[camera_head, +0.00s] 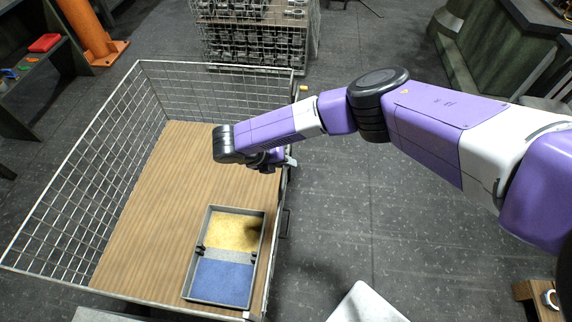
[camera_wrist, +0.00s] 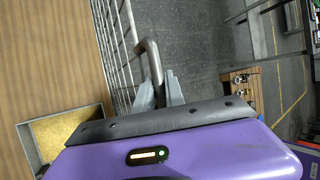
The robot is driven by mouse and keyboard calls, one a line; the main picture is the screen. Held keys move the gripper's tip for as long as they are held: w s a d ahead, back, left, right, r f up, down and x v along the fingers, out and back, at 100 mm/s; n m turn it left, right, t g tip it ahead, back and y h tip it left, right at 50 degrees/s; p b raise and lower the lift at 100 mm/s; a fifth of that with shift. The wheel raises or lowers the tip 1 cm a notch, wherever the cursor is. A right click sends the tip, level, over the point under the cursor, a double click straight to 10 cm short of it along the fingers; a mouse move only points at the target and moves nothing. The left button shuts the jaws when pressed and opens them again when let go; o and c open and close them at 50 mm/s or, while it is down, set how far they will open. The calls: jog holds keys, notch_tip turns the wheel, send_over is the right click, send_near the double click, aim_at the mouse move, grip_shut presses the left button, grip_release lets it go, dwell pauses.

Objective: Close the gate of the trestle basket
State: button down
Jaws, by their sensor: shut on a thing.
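The trestle basket (camera_head: 62,212) is a wire-mesh basket with a wood-grain floor, on the left in the head view. Its right side, seen nearly edge-on, carries a mesh panel (camera_wrist: 112,35) that I take for the gate. My gripper (camera_wrist: 161,88) is at this side, with its two grey fingers shut on a grey bar handle (camera_wrist: 150,58) beside the mesh. In the head view my gripper (camera_head: 288,163) is partly hidden under my purple wrist. A dark handle-like bar (camera_head: 287,222) shows lower on the same side. I cannot tell the gate's exact angle.
A two-part tray (camera_head: 225,255), yellow and blue, lies on the basket floor near the right side. A loaded wire cage (camera_head: 254,42) stands behind. Open grey floor (camera_head: 340,220) lies right of the basket. A wooden stand (camera_wrist: 240,88) shows right in the wrist view.

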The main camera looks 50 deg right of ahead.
jog(key=shift+w+d, duration=0.1)
jog(key=shift+d, duration=0.1)
jog(key=c, duration=1.5)
grip_release()
jog(key=shift+o, duration=0.5)
jog(key=shift+a, duration=0.1)
jog(key=shift+a+f, duration=0.1)
jog(key=b+v, duration=0.1)
jog(key=v, duration=0.6)
jog(key=shift+r, duration=0.45)
jog(key=shift+w, duration=0.1)
